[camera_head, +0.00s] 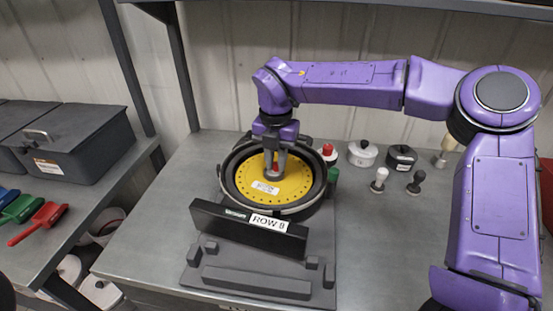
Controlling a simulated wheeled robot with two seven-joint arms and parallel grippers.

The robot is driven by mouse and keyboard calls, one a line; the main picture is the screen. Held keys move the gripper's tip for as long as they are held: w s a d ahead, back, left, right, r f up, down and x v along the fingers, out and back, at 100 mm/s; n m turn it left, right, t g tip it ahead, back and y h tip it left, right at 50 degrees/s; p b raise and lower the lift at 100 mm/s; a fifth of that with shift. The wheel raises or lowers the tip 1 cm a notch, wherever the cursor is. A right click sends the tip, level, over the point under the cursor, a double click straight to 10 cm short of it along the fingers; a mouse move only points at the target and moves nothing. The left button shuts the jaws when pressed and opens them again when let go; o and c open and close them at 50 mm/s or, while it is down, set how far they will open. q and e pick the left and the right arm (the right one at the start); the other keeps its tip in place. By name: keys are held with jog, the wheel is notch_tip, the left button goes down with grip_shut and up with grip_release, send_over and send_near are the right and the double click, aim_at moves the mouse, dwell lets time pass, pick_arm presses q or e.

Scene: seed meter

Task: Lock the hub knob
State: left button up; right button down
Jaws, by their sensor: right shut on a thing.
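The seed meter stands on a grey base (260,267) on the metal table. Its round dark housing (311,209) holds a yellow seed disc (292,187) with holes around its edge and a white label. A small red hub knob (275,169) shows at the disc's middle. My right gripper (274,166) points down over the disc and is shut on the hub knob, whose sides are mostly hidden by the fingers. How the knob is turned cannot be made out. My left gripper is not in view.
A dark panel labelled ROW 9 (249,228) stands in front of the disc. Right of the meter are a red-topped item (328,152), a white pot (362,153), a black pot (401,157) and small knobbed pieces (379,179). Scoops (40,222) and dark bins (82,143) lie left.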

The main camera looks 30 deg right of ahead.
jog(key=c, duration=1)
grip_release()
jog(key=shift+d+f, duration=0.2)
notch_tip(320, 180, up, 11)
jog(key=shift+f, duration=0.2)
